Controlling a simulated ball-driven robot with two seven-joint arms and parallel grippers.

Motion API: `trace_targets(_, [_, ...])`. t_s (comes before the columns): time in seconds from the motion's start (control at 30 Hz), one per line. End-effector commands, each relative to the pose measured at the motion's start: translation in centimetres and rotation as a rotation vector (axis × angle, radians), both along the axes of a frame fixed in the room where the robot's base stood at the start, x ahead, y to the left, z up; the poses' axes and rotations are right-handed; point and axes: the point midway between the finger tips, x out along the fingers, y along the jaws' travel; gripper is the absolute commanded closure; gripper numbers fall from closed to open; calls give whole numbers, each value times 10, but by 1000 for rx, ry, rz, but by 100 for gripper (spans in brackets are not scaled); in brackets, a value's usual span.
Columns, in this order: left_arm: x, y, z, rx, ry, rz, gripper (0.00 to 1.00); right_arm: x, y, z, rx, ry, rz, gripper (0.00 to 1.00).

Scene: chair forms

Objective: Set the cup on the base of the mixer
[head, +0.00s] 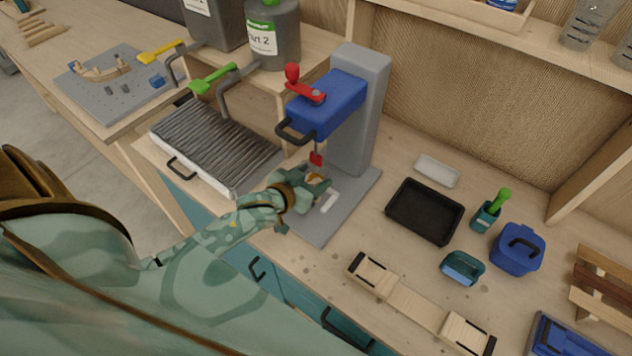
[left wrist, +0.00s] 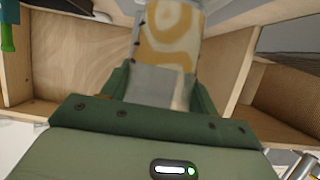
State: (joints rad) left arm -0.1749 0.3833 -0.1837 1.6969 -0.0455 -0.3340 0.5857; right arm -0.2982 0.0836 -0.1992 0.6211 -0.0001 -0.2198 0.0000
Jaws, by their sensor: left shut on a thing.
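The mixer has a grey column (head: 358,110) and a blue head (head: 332,103) with a red lever on top. Its flat grey base (head: 350,197) lies on the bench. My left gripper (head: 313,188) is over the base, below the mixer head. It is shut on the cup (head: 316,178), mostly hidden by the gripper in the head view. In the left wrist view the cup (left wrist: 168,35) shows a white and yellow-orange pattern between the fingers. I cannot tell whether the cup touches the base. A white piece (head: 329,201) shows beside the gripper. My right gripper is out of view.
A ridged grill-like tray (head: 215,145) is left of the mixer. A black tray (head: 425,211), a white dish (head: 437,170), a blue lidded box (head: 517,249) and a teal container (head: 462,268) stand to the right. A wooden strap piece (head: 420,305) lies in front.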

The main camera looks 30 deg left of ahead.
Motion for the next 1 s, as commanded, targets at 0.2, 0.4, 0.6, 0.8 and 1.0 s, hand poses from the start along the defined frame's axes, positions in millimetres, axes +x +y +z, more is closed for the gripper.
trace_targets(0.2, [17,-1,-4,-1,1,0,53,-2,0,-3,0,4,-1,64])
trace_targets(0.4, [16,-2,-34,-3,3,1,53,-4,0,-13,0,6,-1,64])
trace_targets(0.6, [16,-2,-35,0,0,0,53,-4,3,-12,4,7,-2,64])
trace_targets(0.8, [16,-2,-38,0,1,0,32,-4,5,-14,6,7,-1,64])
trace_targets(1.0, [16,-2,-38,0,1,0,19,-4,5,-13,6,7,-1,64])
